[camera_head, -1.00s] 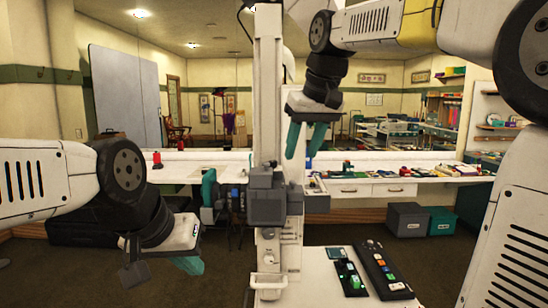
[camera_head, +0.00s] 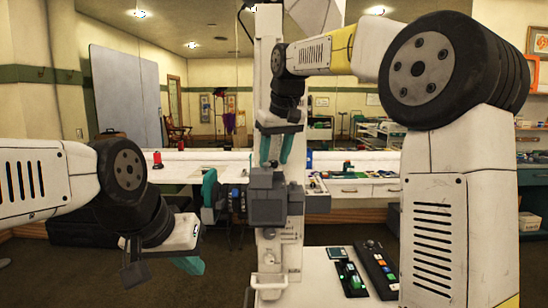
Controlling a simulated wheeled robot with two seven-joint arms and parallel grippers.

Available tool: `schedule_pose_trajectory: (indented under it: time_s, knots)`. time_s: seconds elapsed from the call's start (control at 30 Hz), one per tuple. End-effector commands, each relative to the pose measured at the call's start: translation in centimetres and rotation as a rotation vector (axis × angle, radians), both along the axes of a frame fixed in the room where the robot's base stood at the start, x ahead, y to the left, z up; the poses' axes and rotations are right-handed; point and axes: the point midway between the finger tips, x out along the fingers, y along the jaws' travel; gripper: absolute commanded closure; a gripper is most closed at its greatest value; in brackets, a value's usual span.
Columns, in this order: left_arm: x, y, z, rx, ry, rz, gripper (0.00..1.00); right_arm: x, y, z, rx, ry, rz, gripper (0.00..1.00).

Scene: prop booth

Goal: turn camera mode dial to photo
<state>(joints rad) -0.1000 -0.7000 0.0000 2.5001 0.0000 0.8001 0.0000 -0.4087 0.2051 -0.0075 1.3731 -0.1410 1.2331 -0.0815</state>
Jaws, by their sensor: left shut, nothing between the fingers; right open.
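A white upright stand (camera_head: 268,100) rises in the middle of the view, with a dark grey boxy unit (camera_head: 267,208) on it that looks like the camera. I cannot make out a mode dial or its marks on it. My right gripper (camera_head: 275,155) points down with its two teal fingers apart and empty. In the picture it is just above the top of the grey unit; I cannot tell whether it touches. My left gripper (camera_head: 188,265) is at the lower left, shut and empty, well apart from the stand.
A white table (camera_head: 316,268) at the lower right bears a dark control panel (camera_head: 378,268) with coloured buttons and a green device (camera_head: 350,277). A long white counter (camera_head: 350,190) with small items runs behind. My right arm hides much of the right side.

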Motion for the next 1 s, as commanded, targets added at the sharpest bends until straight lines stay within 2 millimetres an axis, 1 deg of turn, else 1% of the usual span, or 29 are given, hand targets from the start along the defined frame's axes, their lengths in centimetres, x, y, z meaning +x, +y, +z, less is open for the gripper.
schedule_pose_trajectory:
  time_s: [0.23,0.27,0.4,0.47,0.5,0.77,1.0]
  knots:
    - [0.00,0.00,0.00,0.000,0.000,0.000,1.00,0.09,0.02,-0.15,0.000,-0.001,0.000,0.56]
    - [0.00,0.00,0.00,0.000,0.000,0.000,1.00,0.09,0.02,-0.15,0.000,-0.001,0.000,0.58]
    - [0.00,0.00,0.00,0.000,0.000,0.000,1.00,0.08,0.02,-0.14,0.000,-0.001,0.000,0.85]
    - [0.00,0.00,0.00,0.000,0.000,0.000,1.00,0.08,0.01,-0.13,0.000,-0.001,0.000,0.97]
    - [0.00,0.00,0.00,0.000,0.000,0.000,1.00,0.08,0.01,-0.13,0.000,-0.001,0.000,1.00]
    - [0.00,0.00,0.00,0.000,0.000,0.000,1.00,0.07,0.02,-0.11,0.000,-0.002,-0.011,1.00]
    - [0.00,0.00,0.00,0.000,0.000,0.000,1.00,0.03,0.11,-0.09,-0.001,-0.002,-0.099,1.00]
